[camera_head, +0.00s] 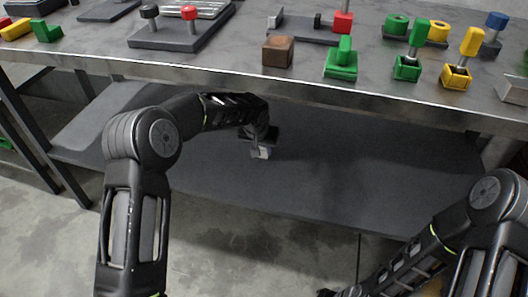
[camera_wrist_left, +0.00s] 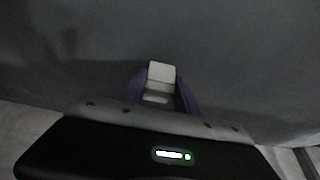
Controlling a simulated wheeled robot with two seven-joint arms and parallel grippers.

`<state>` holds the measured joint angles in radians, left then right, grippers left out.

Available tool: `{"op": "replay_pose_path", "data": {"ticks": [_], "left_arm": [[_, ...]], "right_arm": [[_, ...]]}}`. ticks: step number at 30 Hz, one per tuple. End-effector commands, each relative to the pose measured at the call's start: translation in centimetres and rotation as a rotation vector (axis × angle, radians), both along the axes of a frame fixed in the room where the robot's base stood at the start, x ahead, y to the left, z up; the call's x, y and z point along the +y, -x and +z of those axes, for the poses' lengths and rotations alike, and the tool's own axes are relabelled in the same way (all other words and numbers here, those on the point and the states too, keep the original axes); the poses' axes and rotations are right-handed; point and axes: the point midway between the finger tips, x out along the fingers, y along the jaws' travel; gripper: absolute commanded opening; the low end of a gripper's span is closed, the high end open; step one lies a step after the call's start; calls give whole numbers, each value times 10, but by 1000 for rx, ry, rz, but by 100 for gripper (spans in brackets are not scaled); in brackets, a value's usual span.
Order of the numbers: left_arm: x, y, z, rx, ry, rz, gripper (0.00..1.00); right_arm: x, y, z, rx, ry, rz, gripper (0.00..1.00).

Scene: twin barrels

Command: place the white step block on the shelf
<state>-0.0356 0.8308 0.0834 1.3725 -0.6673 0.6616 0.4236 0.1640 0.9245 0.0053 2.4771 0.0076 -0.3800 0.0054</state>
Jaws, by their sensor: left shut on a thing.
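The white step block (camera_head: 261,152) is small and pale, with a step that shows in the left wrist view (camera_wrist_left: 161,76). My left gripper (camera_head: 260,144) is shut on it, with one finger on each side in the wrist view. The dark grey shelf (camera_head: 330,185) lies under the workbench. The gripper and block are over the shelf, below the front edge of the bench top; whether the block touches the shelf, I cannot tell. My right arm comes in at the lower right, and its gripper is mostly cut off by the bottom edge.
The bench top (camera_head: 230,62) overhangs the shelf. On it stand a brown block (camera_head: 278,51), a green piece (camera_head: 341,62), a yellow piece (camera_head: 457,75) and several other parts. A bench leg (camera_head: 40,140) stands at the left. The shelf looks clear around the block.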

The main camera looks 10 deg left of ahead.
Motion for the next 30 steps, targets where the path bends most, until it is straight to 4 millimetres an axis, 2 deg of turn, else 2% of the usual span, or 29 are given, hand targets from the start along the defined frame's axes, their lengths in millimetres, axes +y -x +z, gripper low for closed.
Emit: {"op": "replay_pose_path", "data": {"ticks": [3, 6, 16, 24, 30], "left_arm": [[-1, -18, 0, -3, 0, 1, 0], [-1, -24, 1, -4, 1, 1, 0], [-1, -25, 1, -3, 0, 0, 0], [-1, -25, -31, -3, -1, 0, 0], [-1, -25, -33, -4, 0, 1, 0]], "right_arm": [[0, -1, -3, -1, 0, 0, 45], [0, -1, -4, -2, 0, -1, 45], [0, -1, -4, -2, 0, -1, 45], [1, -3, -23, -8, 1, -4, 45], [1, -4, -22, -10, 2, -5, 45]]}}
